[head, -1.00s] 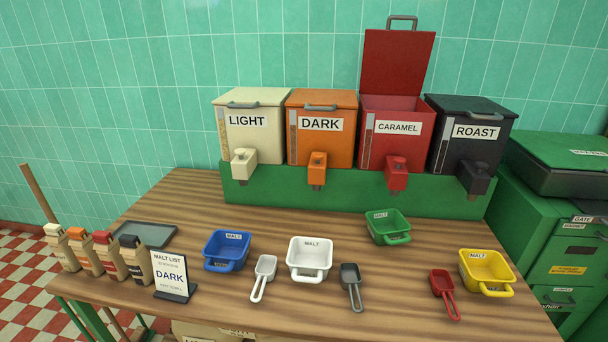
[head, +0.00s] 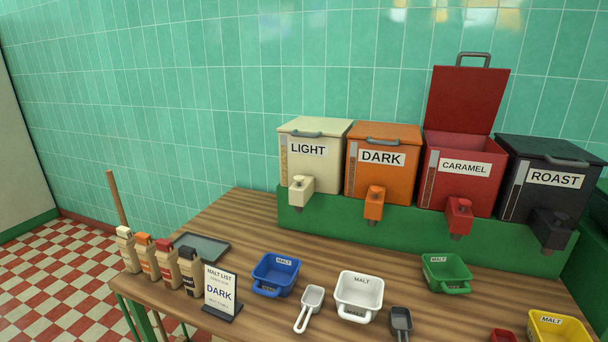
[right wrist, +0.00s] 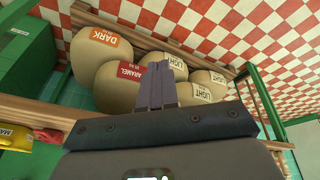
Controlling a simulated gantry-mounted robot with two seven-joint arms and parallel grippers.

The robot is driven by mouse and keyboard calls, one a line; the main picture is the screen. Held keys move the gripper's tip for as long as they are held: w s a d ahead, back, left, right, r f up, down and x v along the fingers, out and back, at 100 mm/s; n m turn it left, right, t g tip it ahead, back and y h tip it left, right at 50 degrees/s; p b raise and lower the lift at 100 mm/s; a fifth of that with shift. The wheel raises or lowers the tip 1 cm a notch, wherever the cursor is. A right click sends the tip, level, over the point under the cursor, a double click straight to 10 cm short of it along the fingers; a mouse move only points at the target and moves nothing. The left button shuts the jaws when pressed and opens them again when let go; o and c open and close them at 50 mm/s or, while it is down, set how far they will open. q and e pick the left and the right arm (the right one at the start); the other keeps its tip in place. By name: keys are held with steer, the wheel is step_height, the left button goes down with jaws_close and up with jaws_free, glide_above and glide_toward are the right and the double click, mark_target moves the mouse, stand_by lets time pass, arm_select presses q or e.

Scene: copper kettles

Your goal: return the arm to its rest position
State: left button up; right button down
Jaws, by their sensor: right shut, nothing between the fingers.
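My right gripper (right wrist: 157,92) shows in the right wrist view, its two fingers pressed together with nothing between them. Its fingers point toward filled sacks, including a caramel sack (right wrist: 120,88) and a dark sack (right wrist: 97,55); I cannot tell how far away these are. Neither gripper shows in the head view. My left gripper is not seen in any view.
The wooden table (head: 255,215) holds blue (head: 277,275), white (head: 359,297), green (head: 446,273) and yellow (head: 560,332) malt tubs, scoops and a dark list sign (head: 221,292). Malt bins stand behind; the caramel bin's lid (head: 467,98) is up. Small bags (head: 165,262) line the left edge.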

step_height(320, 180, up, 39)
steer(key=a+p, duration=0.1)
steer(key=p, duration=3.8)
steer(key=shift+a, duration=0.1)
steer(key=shift+w, duration=0.1)
